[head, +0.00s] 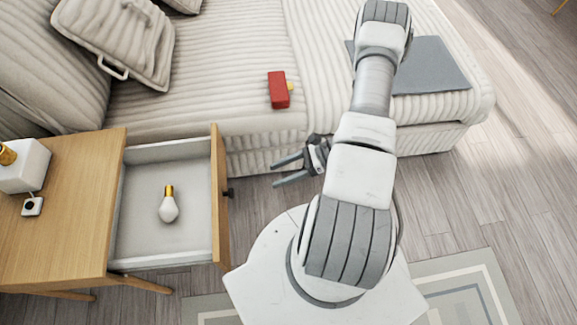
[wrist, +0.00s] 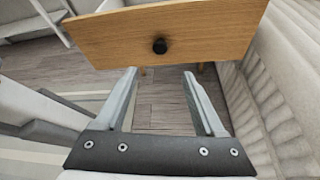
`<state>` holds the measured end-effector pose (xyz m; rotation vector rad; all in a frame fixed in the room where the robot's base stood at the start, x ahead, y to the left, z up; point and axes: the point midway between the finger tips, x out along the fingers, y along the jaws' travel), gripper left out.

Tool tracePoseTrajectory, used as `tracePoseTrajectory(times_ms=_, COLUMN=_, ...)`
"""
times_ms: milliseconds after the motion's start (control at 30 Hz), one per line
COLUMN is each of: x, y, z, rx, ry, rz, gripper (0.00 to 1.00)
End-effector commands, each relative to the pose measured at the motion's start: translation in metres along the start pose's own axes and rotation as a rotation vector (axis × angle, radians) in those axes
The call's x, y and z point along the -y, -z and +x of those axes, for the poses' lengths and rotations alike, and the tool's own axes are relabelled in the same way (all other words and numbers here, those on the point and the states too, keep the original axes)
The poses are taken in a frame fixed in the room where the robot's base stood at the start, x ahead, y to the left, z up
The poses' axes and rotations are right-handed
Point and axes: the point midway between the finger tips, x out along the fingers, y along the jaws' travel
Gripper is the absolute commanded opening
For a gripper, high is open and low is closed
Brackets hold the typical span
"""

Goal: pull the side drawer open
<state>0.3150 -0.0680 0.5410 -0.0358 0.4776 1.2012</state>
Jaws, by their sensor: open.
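The side drawer (head: 140,222) stands pulled out of the wooden side table (head: 60,215) in the head view, with its grey inside showing. A white light bulb (head: 168,206) with a gold base lies in it. The drawer's wooden front (wrist: 190,28) fills the top of the wrist view, with a round black knob (wrist: 160,46) at its middle. The knob also shows at the front's right side in the head view (head: 229,192). My gripper (head: 274,173) is open and empty, apart from the knob and to its right. In the wrist view its fingers (wrist: 160,78) point toward the front, with the knob beyond them.
A beige ribbed sofa (head: 230,100) runs behind the drawer and my gripper. A red box-like object (head: 278,90) and a grey flat pad (head: 430,68) lie on it. A white cube with a gold top (head: 22,168) stands on the table. Wooden floor shows between drawer and gripper.

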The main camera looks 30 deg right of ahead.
Motion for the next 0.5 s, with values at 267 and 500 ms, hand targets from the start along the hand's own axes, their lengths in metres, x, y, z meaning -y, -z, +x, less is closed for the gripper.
tracePoseTrajectory(times_ms=267, x=0.000, y=0.000, z=-0.025, rx=0.000, ry=0.000, rz=0.000, gripper=0.71)
tracePoseTrajectory(times_ms=500, x=0.000, y=0.000, z=-0.025, rx=0.001, ry=0.000, rz=0.000, gripper=0.71)
